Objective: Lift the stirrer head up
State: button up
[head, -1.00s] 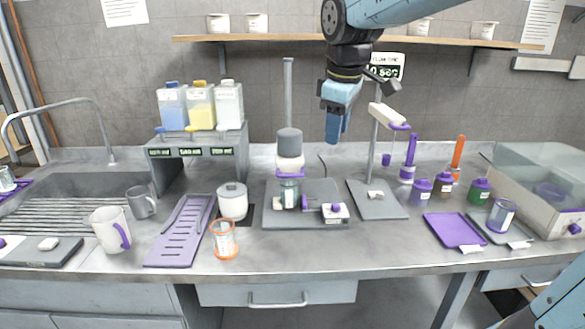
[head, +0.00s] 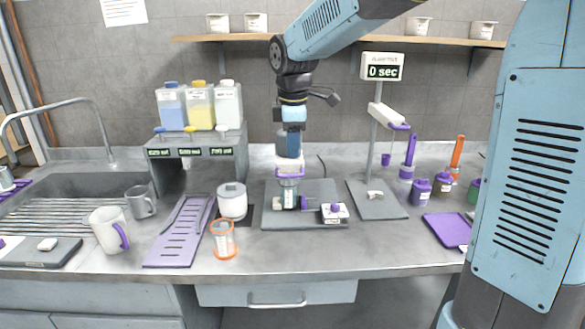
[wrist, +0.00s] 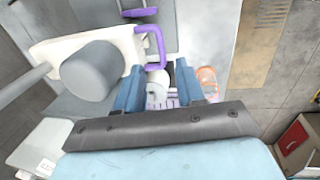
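The stirrer head (head: 284,160) is a white body with a grey motor cylinder and a purple handle, on a post above the stirrer base (head: 325,190). A jar (head: 287,194) stands below it. In the wrist view the stirrer head (wrist: 90,70) is at left, its purple handle (wrist: 160,42) reaching toward the gap between my fingertips. My gripper (wrist: 160,72) is open, one finger each side of that gap, and holds nothing. In the head view my gripper (head: 290,148) points down in front of the motor cylinder, hiding most of it. I cannot tell whether a finger touches the handle.
A stand with a white arm (head: 384,116) and a display rises at right. My arm hides the bench's right end. The front middle of the bench is clear.

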aim_at(292, 175)
jog(key=f, duration=0.2)
jog(key=w+f, duration=0.1)
jog(key=f, duration=0.4)
jog(key=shift+w+f, duration=0.15)
jog(key=shift+f, duration=0.05)
jog(key=shift+c, duration=0.3)
grip_shut()
